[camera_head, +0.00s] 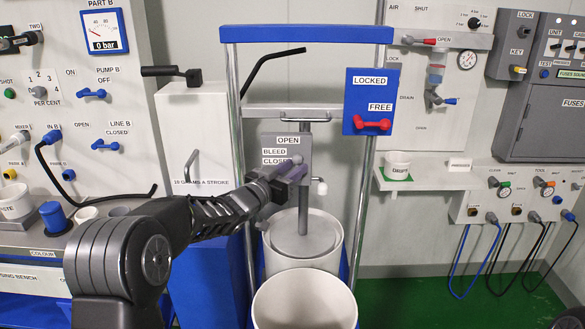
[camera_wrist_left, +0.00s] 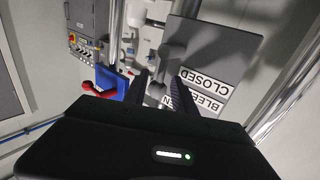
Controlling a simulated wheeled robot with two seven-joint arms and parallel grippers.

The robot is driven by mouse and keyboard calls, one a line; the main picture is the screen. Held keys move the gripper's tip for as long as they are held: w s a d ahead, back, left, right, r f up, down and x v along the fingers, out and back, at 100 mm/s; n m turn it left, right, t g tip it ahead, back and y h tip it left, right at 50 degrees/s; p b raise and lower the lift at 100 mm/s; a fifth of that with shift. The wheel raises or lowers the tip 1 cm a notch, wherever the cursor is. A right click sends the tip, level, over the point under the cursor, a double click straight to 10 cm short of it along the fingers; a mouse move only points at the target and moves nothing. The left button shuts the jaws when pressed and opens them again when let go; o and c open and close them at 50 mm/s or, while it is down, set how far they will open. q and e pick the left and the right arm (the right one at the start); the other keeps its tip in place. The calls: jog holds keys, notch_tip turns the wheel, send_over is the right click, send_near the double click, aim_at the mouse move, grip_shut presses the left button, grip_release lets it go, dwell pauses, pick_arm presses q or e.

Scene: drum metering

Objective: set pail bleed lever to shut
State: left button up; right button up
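The pail bleed panel (camera_head: 305,148) is a grey plate on the pail unit's frame, with labels OPEN at the top, BLEED in the middle and CLOSED below. It shows upside down in the left wrist view (camera_wrist_left: 225,55). The grey bleed lever (camera_head: 297,159) is partly hidden by my left gripper (camera_head: 291,173), which reaches in from the lower left. In the left wrist view the lever's hub (camera_wrist_left: 172,53) shows beyond the fingers. Part of its handle lies between the spread fingers (camera_wrist_left: 163,88); contact is unclear. The lever's exact setting is hard to read. My right gripper is not in view.
A blue LOCKED/FREE plate with a red handle (camera_head: 372,124) is right of the panel. Chrome posts (camera_head: 362,205) flank the panel. A white pail (camera_head: 304,300) stands in front of the pail under the plunger (camera_head: 304,238). Green floor (camera_head: 420,300) is open at right.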

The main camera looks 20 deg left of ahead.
pick_arm(q)
grip_shut()
dwell(1.4)
